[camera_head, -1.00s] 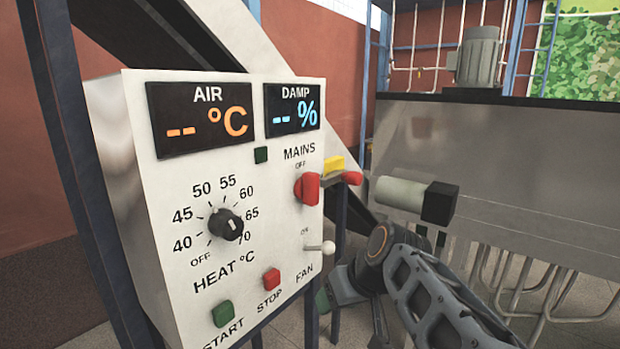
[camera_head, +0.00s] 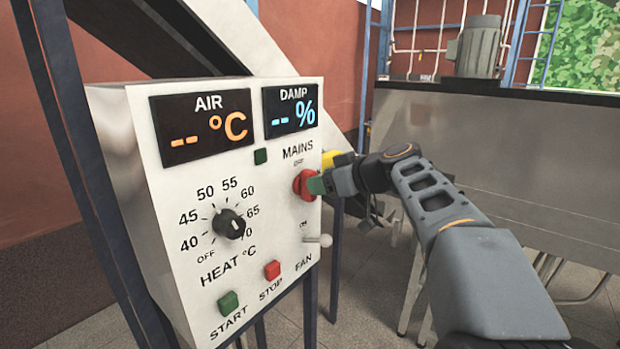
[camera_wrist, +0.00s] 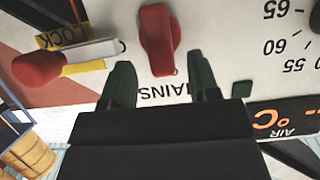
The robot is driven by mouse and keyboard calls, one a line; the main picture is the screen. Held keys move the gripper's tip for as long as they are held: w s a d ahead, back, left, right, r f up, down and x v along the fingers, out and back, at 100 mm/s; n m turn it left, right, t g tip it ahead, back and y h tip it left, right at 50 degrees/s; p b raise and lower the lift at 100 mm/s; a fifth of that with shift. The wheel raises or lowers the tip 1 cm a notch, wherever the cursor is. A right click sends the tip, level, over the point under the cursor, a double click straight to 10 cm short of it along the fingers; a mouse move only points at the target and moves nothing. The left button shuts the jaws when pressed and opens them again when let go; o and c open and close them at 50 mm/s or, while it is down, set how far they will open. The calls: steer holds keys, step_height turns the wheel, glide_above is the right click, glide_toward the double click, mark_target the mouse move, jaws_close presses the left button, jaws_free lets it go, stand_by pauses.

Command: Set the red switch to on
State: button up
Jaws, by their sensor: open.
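In the wrist view, which is upside down, the red switch (camera_wrist: 157,38) stands upright in the picture, just beyond the gap between my two open green fingertips (camera_wrist: 159,65). One finger is on each side of its line. I see no clear contact.
A red-knobbed lever (camera_wrist: 40,69) with a yellow LOCK plate (camera_wrist: 62,36) juts out close beside the switch. The heat dial (camera_head: 229,224), fan toggle (camera_head: 322,240), red stop button (camera_head: 272,270) and green start button (camera_head: 228,303) share the panel. Both displays show dashes.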

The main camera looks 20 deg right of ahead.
steer(key=shift+p+x, duration=0.5)
steer(key=shift+x, duration=1.7)
steer(key=shift+f, duration=0.1)
steer(key=c, duration=0.5)
steer(key=shift+c, duration=0.2)
steer(key=m+b, duration=0.1)
steer(key=m+g+y+b, duration=0.1)
steer(key=shift+w+d+f+b, duration=0.1)
steer(key=shift+d+f+b, duration=0.1)
steer(key=shift+b, duration=0.15)
steer(key=m+y+b, duration=0.1)
steer(key=m, duration=0.1)
steer(key=m+y+b, duration=0.1)
steer(key=m, duration=0.1)
steer(key=shift+w+d+g+y, duration=0.1)
steer(key=shift+d+g+y, duration=0.05)
steer(key=shift+g+y, duration=0.2)
steer(key=m+y, duration=0.1)
steer(key=m+y+b, duration=0.1)
steer(key=m, duration=0.1)
steer(key=shift+f+g, duration=0.2)
steer(key=shift+g, duration=0.05)
steer(key=shift+w+d+f+m+t+y+b, duration=0.1)
steer(key=shift+m+t+y+b, duration=0.2)
steer(key=shift+m, duration=0.8)
steer(key=shift+f+m+t+y+b, duration=0.1)
steer(key=shift+m+y+b, duration=0.3)
steer(key=shift+m, duration=0.7)
steer(key=shift+r, duration=0.1)
